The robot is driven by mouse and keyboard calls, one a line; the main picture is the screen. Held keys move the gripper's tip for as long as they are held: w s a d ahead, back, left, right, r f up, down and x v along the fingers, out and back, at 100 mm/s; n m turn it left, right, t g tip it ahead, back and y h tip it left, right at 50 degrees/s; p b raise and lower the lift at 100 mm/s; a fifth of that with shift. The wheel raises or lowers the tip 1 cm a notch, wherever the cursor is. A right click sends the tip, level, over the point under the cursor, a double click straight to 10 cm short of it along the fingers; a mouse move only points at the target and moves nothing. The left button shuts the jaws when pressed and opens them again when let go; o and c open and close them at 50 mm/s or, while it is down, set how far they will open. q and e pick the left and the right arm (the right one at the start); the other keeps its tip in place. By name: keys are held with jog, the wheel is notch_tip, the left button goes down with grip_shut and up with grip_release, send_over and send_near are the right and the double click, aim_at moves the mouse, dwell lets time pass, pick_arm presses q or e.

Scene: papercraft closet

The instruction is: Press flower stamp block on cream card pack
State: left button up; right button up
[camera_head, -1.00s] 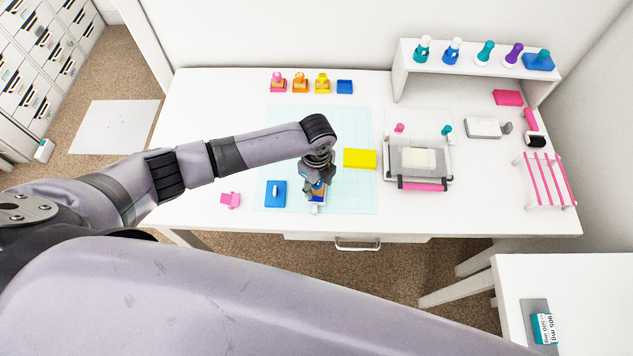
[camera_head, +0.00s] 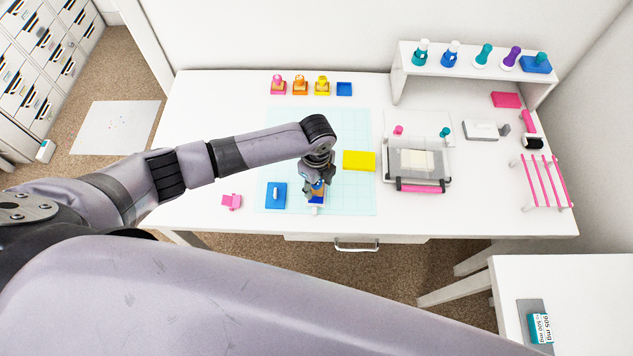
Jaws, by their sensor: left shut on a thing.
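My left gripper (camera_head: 317,188) points down over the front middle of the desk, on the pale grid mat (camera_head: 350,200). It is shut on a small block (camera_head: 318,198) with blue and orange-brown parts, mostly hidden by the fingers. I cannot tell whether this is the flower stamp block, or whether it touches the mat. A white piece shows just in front of it. A cream stack (camera_head: 416,160), which looks like the cream card pack, lies on the grey press platform (camera_head: 405,178) to the right, apart from the gripper. My right gripper is not in view.
A blue block with a white handle (camera_head: 276,195) lies left of the gripper, and a yellow block (camera_head: 359,160) to the right. Several coloured stamps and a blue pad (camera_head: 344,89) stand at the back. A raised shelf (camera_head: 400,75) and pink rack (camera_head: 545,180) are right.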

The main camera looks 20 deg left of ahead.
pick_arm(q)
jog(key=shift+f+b, duration=0.3)
jog(key=shift+f, duration=0.3)
jog(key=shift+s+f, duration=0.1)
dwell(0.9)
jog(key=o, duration=0.7)
jog(key=c, duration=0.8)
jog(key=shift+r+p, duration=3.1)
jog(key=shift+p, duration=0.15)
jog(key=shift+c, duration=0.2)
